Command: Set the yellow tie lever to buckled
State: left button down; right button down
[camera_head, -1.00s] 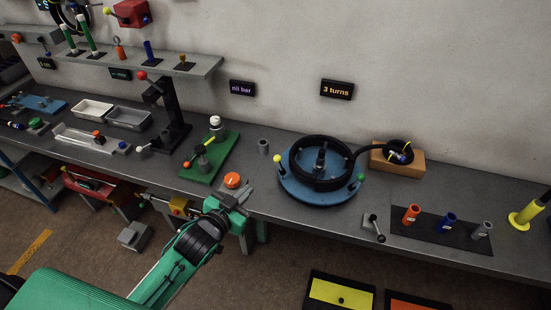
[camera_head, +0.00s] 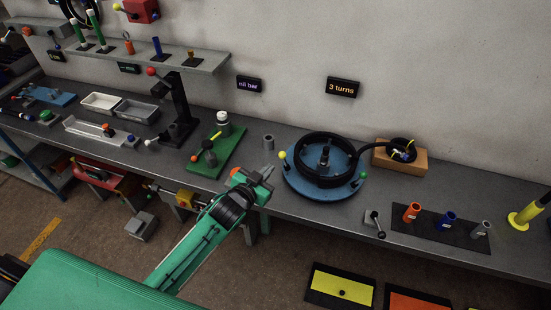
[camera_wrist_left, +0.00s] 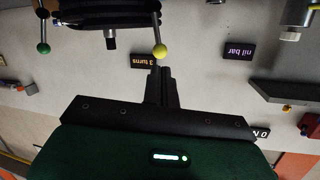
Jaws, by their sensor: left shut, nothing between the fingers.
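The yellow tie lever (camera_head: 282,155) has a thin stem with a yellow ball tip and stands at the left edge of the blue round base (camera_head: 312,187). A black hose coil (camera_head: 325,178) lies on this base. In the left wrist view the yellow ball (camera_wrist_left: 160,51) appears just beyond my fingertips, seemingly apart from them. My left gripper (camera_head: 269,171) is just left of the base and a little below the lever's ball. It is shut and empty, its fingers (camera_wrist_left: 161,74) together in the wrist view. My right gripper is not in view.
A green-tipped lever (camera_head: 363,175) stands on the base's right side. A wooden block (camera_head: 412,164) sits behind right. The bench front edge runs under my left arm.

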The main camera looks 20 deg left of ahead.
aim_at(280, 157)
pick_arm(q)
jog(key=p+x, duration=0.1)
jog(key=x, duration=0.4)
jog(key=shift+w+p, duration=0.1)
jog(key=shift+p, duration=0.3)
jog(key=shift+f, duration=0.1)
jog(key=shift+w, duration=0.15)
